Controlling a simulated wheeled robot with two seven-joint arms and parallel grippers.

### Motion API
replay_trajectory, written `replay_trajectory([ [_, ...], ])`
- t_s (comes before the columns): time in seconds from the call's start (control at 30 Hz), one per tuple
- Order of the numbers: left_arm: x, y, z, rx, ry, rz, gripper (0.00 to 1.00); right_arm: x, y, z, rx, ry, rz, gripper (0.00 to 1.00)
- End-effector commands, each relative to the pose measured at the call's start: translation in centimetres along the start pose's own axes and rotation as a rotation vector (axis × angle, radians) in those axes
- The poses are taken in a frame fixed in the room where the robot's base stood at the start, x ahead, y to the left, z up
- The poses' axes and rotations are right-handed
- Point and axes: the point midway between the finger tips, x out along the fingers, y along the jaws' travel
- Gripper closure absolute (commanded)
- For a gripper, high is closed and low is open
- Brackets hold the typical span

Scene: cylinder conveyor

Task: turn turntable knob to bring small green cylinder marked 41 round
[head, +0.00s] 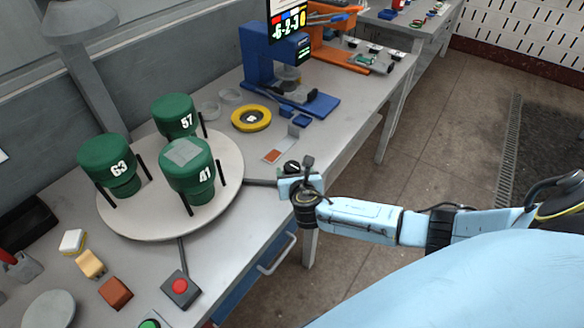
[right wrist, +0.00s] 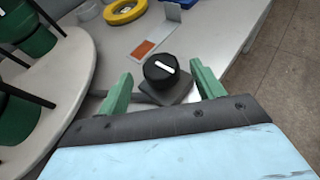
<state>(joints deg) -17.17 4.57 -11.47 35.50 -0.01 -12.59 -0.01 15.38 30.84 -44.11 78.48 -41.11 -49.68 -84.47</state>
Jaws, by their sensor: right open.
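Black posts flank the cylinders. The black turntable knob (right wrist: 160,72), with a white line, sits on a grey base right of the turntable; it also shows in the head view (head: 292,167). My right gripper (head: 290,182) is open, its green fingers either side of the knob with gaps. My left gripper is out of view.
A red button (head: 181,287) and green button (head: 150,323) are at the near edge. Coloured blocks (head: 90,264) lie left of them. A yellow ring (head: 251,118) and a blue press (head: 300,100) stand behind the knob. An orange-marked plate (right wrist: 145,50) is close behind it.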

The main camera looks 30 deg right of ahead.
Motion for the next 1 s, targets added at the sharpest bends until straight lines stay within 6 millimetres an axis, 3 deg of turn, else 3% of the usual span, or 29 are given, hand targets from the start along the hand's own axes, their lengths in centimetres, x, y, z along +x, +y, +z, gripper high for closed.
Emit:
replay_trajectory([
  [0.1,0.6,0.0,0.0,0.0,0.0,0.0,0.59,1.9,0.0,-0.1,0.001,0.0,-0.001,0.33],
  [0.3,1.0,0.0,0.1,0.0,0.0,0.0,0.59,3.7,0.0,-0.1,0.0,0.0,-0.001,0.33],
  [0.7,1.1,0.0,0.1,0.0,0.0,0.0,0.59,4.1,0.0,0.0,0.001,0.001,0.0,0.33],
  [1.0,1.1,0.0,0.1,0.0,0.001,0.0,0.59,4.1,0.0,0.0,0.001,0.001,0.0,0.72],
])
